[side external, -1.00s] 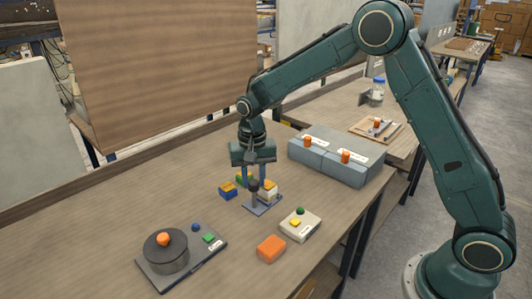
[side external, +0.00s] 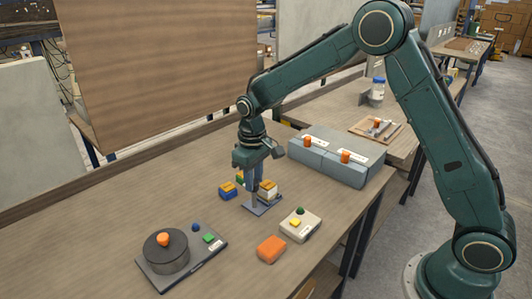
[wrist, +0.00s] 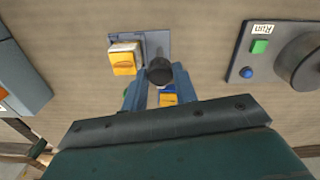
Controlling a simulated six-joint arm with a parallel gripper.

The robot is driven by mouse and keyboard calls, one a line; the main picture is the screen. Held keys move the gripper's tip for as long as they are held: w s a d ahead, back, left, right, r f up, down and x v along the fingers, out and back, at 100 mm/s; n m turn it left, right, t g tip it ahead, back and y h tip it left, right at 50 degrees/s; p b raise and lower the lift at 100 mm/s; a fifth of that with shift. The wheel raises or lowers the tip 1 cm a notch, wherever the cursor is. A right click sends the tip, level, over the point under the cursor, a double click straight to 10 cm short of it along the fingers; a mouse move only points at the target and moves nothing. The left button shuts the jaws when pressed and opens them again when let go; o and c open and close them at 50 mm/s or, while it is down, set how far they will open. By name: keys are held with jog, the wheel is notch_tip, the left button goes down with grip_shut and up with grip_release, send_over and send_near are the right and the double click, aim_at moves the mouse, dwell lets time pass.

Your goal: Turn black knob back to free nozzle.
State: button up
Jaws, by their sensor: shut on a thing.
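The black knob (wrist: 159,70) shows in the wrist view as a round dark top on a small grey-blue base plate (wrist: 156,40). My gripper (wrist: 160,82) has one blue finger on each side of the knob and is shut on it. In the side view my gripper (side external: 256,184) points straight down over the base plate (side external: 263,210), its fingers seen nearly edge-on and hiding the knob. A white block with an orange-yellow top (side external: 267,189) stands beside the fingers. I cannot make out which part is the nozzle.
A blue-and-orange block (side external: 228,190) stands just left of my gripper. A white button box (side external: 300,225) and an orange block (side external: 271,249) lie in front. A black drum unit (side external: 168,253) is front left; grey boxes (side external: 335,158) stand behind right. The table's left is clear.

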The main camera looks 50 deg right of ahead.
jog(key=shift+r, duration=0.1)
dwell(0.4)
jog(key=o, duration=1)
jog(key=shift+c, duration=0.2)
jog(key=shift+r, duration=0.1)
notch_tip(320, 180, up, 14)
jog(key=shift+f, duration=0.2)
